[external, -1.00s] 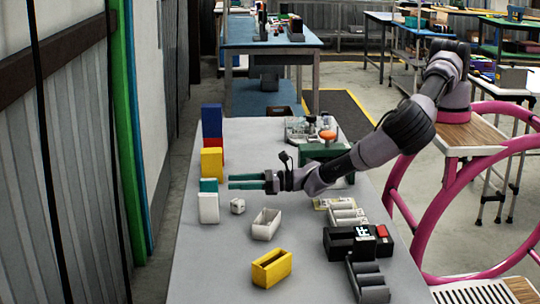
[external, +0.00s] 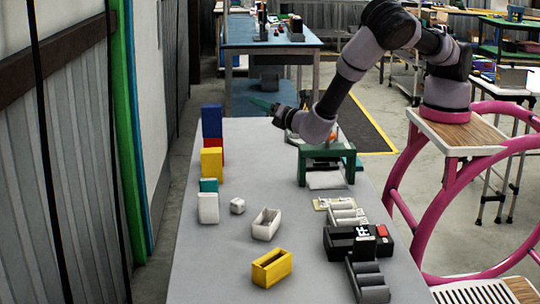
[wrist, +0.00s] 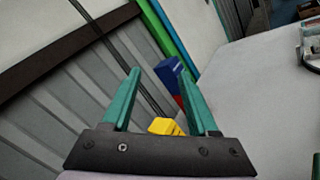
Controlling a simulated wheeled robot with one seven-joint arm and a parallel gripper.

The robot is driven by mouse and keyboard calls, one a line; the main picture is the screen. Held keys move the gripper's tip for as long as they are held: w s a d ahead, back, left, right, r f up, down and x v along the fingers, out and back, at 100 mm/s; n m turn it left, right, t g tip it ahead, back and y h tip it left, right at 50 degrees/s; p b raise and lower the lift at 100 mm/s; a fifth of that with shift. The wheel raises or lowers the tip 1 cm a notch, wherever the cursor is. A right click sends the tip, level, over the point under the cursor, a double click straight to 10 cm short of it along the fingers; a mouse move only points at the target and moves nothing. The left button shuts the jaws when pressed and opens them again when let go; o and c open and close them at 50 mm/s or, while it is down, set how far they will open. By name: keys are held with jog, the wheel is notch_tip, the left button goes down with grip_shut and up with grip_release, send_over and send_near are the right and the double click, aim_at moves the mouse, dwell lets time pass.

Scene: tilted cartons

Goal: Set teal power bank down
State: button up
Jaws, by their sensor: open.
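A teal block (external: 208,185), which looks like the teal power bank, stands on the grey table's left side. It is between a white carton (external: 208,208) in front and a yellow carton (external: 211,164) behind; the white carton hides its lower part. My gripper (external: 262,104) is raised above the far end of the table, well away from the block. In the wrist view my gripper (wrist: 164,84) shows two teal fingers spread apart with nothing held between them. The teal block cannot be made out there.
A red block (external: 216,150) and a blue carton (external: 212,120) continue the row behind. A small white cube (external: 237,206), a white open box (external: 266,224) and a yellow open box (external: 271,268) stand nearby. A green stand (external: 327,150) and black device (external: 350,243) are right. The table's middle is clear.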

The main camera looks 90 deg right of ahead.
jog(key=s+d+r+m+g+y, duration=0.3)
jog(key=s+r+m+g, duration=0.3)
jog(key=s+m, duration=0.25)
jog(key=s+d+r+m+g+y, duration=0.25)
jog(key=s+r+m+g, duration=0.4)
jog(key=s, duration=0.35)
jog(key=s+a+r+m+t+y, duration=0.7)
jog(key=s+a+r+y, duration=0.4)
jog(key=s+r, duration=0.5)
jog(key=a+r+t, duration=0.1)
jog(key=a, duration=0.1)
jog(key=shift+a+r, duration=0.4)
